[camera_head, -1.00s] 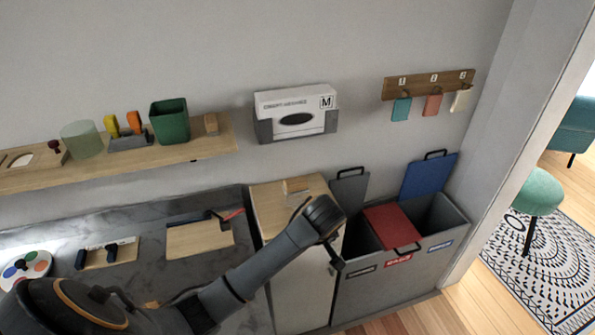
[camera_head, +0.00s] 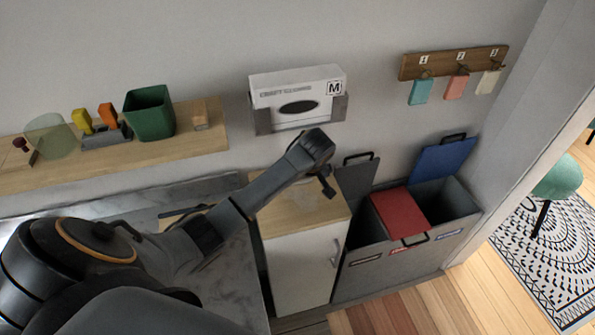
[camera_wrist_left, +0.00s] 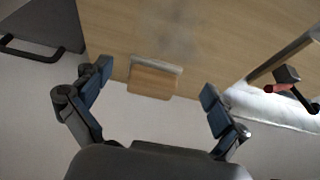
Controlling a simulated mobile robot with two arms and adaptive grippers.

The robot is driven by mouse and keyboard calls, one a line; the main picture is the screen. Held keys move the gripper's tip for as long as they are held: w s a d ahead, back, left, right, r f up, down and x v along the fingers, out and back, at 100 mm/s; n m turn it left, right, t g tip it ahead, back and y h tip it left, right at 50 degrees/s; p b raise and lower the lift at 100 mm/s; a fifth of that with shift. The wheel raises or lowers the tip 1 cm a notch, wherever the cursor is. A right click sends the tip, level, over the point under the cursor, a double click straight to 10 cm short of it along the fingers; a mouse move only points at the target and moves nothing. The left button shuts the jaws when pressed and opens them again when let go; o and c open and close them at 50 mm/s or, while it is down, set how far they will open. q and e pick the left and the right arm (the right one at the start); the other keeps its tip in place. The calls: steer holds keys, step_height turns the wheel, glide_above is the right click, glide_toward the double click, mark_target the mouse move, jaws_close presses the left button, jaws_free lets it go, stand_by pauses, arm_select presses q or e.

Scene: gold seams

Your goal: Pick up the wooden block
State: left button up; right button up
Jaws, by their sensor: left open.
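A small wooden block (camera_wrist_left: 152,83) with a pale grey strip along one edge is on the light wood top of the cabinet (camera_head: 300,224). In the wrist view it lies between and beyond the fingers of my left gripper (camera_wrist_left: 157,78), which is open and empty. In the head view my left gripper (camera_head: 328,187) hangs over the cabinet top near its back right, and my arm hides the block. My right gripper is not in view.
Grey bins with a red lid (camera_head: 400,212) stand right of the cabinet. A glove box (camera_head: 297,97) hangs on the wall above. A shelf (camera_head: 200,145) at left holds a green bin (camera_head: 149,113) and another small wooden block (camera_head: 200,114).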

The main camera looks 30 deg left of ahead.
arm_select(q)
steer(key=shift+w+a+r, duration=0.1)
steer(key=shift+w+a, duration=0.25)
steer(key=shift+a, duration=0.05)
steer(key=shift+w+a+r+p, duration=0.25)
steer(key=shift+w+a+p, duration=0.3)
steer(key=shift+a, duration=0.25)
steer(key=x, duration=0.2)
steer(key=shift+w+a+f, duration=0.2)
steer(key=shift+w+f, duration=0.05)
steer(key=shift+w+a+f, duration=0.15)
steer(key=shift+w+f, duration=0.05)
steer(key=shift+f, duration=0.3)
steer(key=shift+s+r, duration=0.1)
steer(key=shift+c, duration=0.9)
steer(key=c, duration=1.1)
